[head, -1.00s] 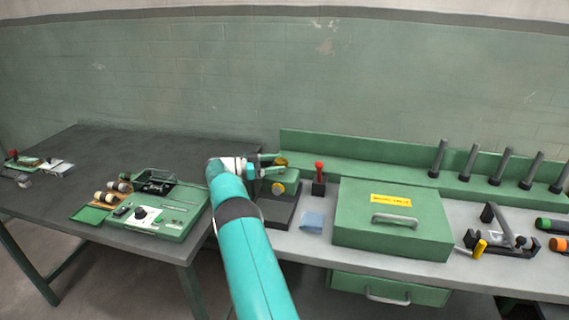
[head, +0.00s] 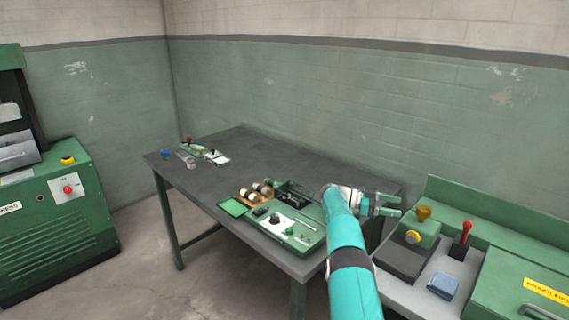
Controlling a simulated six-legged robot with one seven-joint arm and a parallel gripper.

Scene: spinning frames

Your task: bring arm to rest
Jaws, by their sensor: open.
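My gripper (head: 396,205) is at the end of my teal arm, in the right half of the head view. Its two fingers point right and are apart, with nothing between them. It is above the gap between the dark table (head: 268,160) and the green-backed bench, just left of a green box with a yellow button (head: 413,237). I cannot tell its exact height. My arm hides part of the table's right end.
The table holds a green panel (head: 308,242) with spools and small items at its far left end. On the bench are a red-handled lever (head: 463,240), a blue cloth (head: 443,285) and a green case (head: 515,282). A green machine (head: 55,215) stands left. Floor is clear between.

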